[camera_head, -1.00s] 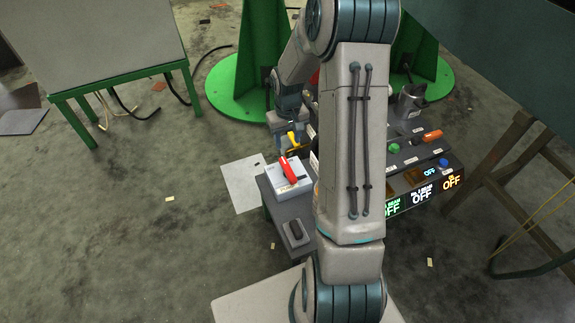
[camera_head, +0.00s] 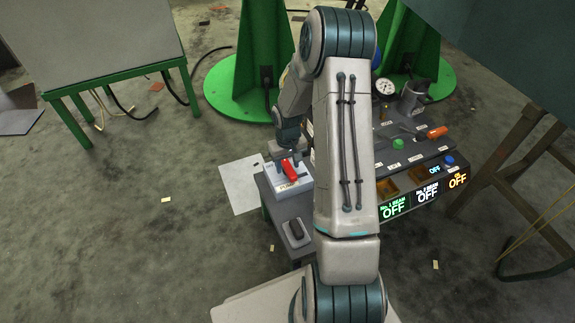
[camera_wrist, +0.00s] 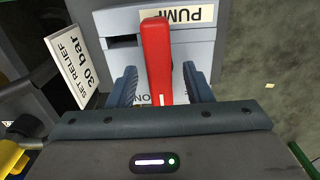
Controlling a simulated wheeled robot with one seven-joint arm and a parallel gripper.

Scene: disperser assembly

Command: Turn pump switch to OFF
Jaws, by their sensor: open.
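The pump switch is a red lever (camera_head: 289,170) on a light grey box at the left end of the console. In the wrist view the red lever (camera_wrist: 157,58) stands between my two fingers, below a label reading PUMP (camera_wrist: 177,15) upside down. Letters "ON" show partly near the lever's lower end. My gripper (camera_wrist: 158,85) is open, with a finger on each side of the lever and a visible gap on both sides. In the head view my gripper (camera_head: 288,163) is over the switch box, partly covering it.
A "SET RELIEF 30 bar" sign (camera_wrist: 73,62) is close to my gripper on the left in the wrist view. The console panel (camera_head: 415,152) has knobs, a gauge (camera_head: 385,86) and lit OFF displays (camera_head: 394,208). A dark rocker (camera_head: 296,229) is in front of the switch.

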